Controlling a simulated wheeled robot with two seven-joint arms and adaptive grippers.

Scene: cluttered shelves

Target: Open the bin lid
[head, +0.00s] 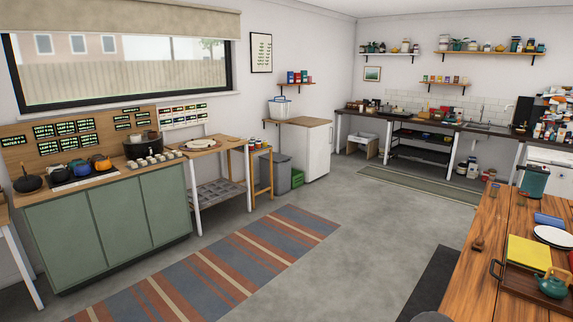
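A grey bin (281,178) stands on the floor at the middle of the head view, far from the camera. It is between a small wooden stand and a white cabinet. Its top looks covered by a grey lid, but it is too small to tell for certain whether the lid is fully shut. The wooden stand hides part of the bin's left side. Neither of my grippers is in view.
A striped rug (215,270) lies in front. Grey floor (350,225) is clear. A wooden table (475,275) fills the lower right.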

